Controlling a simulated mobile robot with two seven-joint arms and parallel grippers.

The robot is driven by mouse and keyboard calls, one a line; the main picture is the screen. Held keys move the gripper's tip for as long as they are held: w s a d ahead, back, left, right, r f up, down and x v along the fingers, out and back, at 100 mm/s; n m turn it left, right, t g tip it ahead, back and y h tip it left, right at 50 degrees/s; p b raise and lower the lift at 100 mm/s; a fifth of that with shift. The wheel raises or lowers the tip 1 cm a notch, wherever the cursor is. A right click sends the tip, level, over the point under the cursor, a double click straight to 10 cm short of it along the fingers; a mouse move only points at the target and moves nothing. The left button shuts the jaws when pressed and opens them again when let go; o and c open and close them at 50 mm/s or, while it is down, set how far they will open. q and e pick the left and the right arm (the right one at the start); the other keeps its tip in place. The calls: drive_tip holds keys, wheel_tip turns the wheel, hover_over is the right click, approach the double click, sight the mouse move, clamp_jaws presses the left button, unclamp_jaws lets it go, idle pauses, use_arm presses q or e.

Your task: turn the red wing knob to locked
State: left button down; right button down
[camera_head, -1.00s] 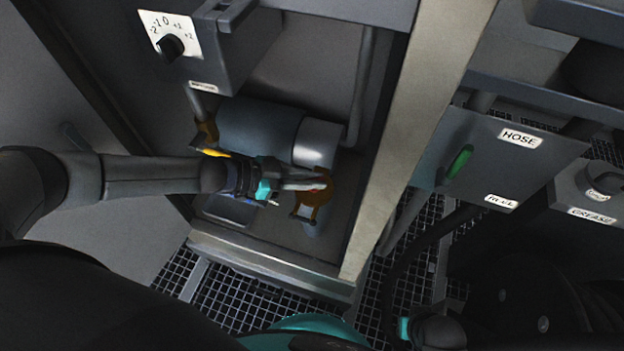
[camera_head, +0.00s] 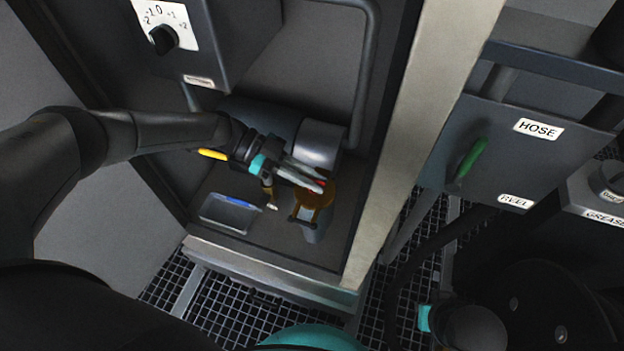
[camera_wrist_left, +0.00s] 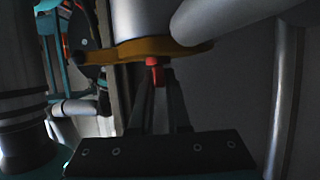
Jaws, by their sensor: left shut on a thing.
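The red wing knob (camera_head: 321,184) shows as a small patch of red at my left fingertips in the head view. It sits at the orange-brown flange (camera_head: 305,214) at the end of the grey cylinder. My left gripper (camera_head: 308,178) comes in from the left and is shut on the knob. In the left wrist view, the knob (camera_wrist_left: 154,70) shows as a red stub between the fingertips (camera_wrist_left: 156,80), just below the orange flange (camera_wrist_left: 185,47). The fingers cover much of the knob, so its lock position cannot be read. My right gripper's fingers do not show.
A dial box (camera_head: 210,40) hangs above the grey cylinder (camera_head: 318,143). A shallow tray (camera_head: 230,214) lies left of the flange. A pale post (camera_head: 420,130) stands to the right, before the hose panel (camera_head: 500,165) with its green handle (camera_head: 471,158). Grating (camera_head: 225,303) covers the floor.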

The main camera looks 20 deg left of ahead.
use_arm(q)
drive_tip(key=shift+d, duration=0.2)
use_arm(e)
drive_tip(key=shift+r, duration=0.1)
use_arm(q)
drive_tip(key=c, duration=0.9)
unclamp_jaws()
drive_tip(key=shift+a, duration=0.1)
drive_tip(key=shift+a+r, duration=0.1)
drive_tip(key=shift+a, duration=0.15)
drive_tip(key=p+v, duration=0.1)
drive_tip(key=v, duration=0.6)
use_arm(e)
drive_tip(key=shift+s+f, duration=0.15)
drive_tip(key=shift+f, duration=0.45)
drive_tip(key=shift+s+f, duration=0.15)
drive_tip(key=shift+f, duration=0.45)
